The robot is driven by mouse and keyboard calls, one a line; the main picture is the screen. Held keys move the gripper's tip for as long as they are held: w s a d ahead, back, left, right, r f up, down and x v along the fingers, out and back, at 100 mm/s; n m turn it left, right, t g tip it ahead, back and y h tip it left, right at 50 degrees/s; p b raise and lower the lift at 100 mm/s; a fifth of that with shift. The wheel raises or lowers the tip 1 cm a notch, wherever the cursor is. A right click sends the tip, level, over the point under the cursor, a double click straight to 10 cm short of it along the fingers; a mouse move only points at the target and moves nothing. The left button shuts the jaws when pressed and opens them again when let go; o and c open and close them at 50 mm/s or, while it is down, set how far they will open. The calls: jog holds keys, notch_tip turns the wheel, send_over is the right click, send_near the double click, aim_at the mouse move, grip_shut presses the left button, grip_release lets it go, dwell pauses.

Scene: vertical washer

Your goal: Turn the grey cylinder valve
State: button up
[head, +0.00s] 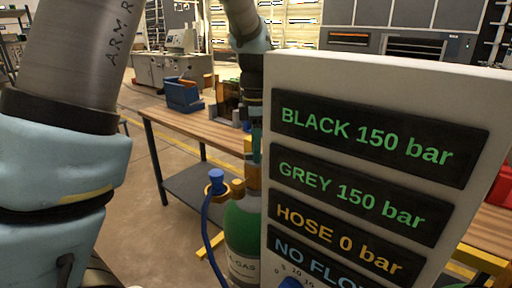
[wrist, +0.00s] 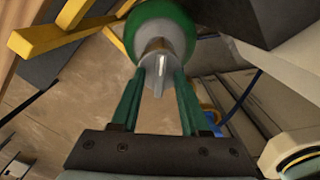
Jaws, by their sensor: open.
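In the wrist view, my gripper (wrist: 158,78) has two green fingers spread apart. A grey metal valve stem (wrist: 156,62) lies between the fingertips. I cannot tell whether the fingers touch it. The stem sits in front of the rounded green top of a gas cylinder (wrist: 172,22). In the head view, the green gas cylinder (head: 243,232) with a white label stands left of the panel. My gripper (head: 256,148) shows only as a sliver above it, and the panel hides the rest. The valve itself is not clear there.
A white display panel (head: 384,62) reads BLACK 150 bar, GREY 150 bar, HOSE 0 bar. A blue knob (head: 216,176) with a blue hose (head: 206,222) is left of the cylinder. A wooden workbench (head: 178,122) with a blue bin (head: 184,96) stands behind. Floor at left is clear.

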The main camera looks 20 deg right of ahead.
grip_shut()
dwell(0.8)
jog(key=m, duration=0.4)
jog(key=shift+m+p, duration=0.3)
jog(key=shift+p, duration=0.05)
jog(key=m, duration=0.4)
jog(key=shift+m, duration=0.3)
jog(key=m, duration=0.4)
jog(key=shift+m, duration=2.4)
